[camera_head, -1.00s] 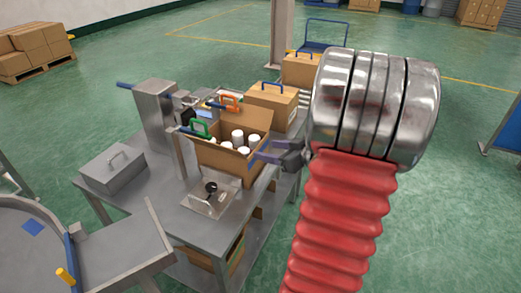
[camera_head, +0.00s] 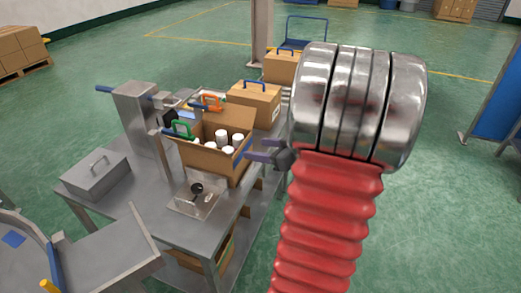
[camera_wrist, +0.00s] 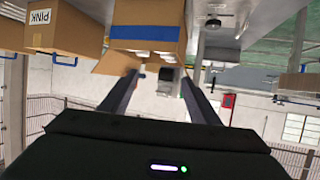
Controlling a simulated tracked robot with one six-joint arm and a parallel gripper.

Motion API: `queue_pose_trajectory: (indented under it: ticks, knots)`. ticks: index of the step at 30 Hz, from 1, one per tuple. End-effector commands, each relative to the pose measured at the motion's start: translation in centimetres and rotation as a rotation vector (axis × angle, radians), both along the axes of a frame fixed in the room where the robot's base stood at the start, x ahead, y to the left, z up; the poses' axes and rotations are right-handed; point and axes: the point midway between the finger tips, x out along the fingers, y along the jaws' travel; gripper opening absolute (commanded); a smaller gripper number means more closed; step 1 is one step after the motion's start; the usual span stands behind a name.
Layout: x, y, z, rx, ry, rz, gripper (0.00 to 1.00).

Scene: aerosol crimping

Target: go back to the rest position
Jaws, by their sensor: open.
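My gripper (camera_head: 258,150) is at the right side of the open cardboard box in the head view, its two fingers pointing left. The fingers are apart with nothing between them, as the wrist view (camera_wrist: 158,77) also shows. My arm with its red bellows hides part of what lies behind it. The open cardboard box (camera_head: 206,161) stands on the metal table (camera_head: 143,213) and holds several white cans (camera_head: 222,137). Whether the fingers touch the box cannot be told.
A closed carton (camera_head: 262,106) stands behind the open box. A grey lidded box (camera_head: 95,176) and a grey machine column (camera_head: 138,125) are at the table's left. A blue panel (camera_head: 497,95) stands far right.

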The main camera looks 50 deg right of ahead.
Motion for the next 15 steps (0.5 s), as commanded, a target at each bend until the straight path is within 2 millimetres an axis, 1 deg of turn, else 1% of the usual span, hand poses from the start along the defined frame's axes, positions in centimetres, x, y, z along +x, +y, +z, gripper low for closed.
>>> queue_pose_trajectory:
  ticks: [15]
  knots:
    - [-0.08, -0.17, -0.16, -0.022, 0.007, 0.002, 0.56]
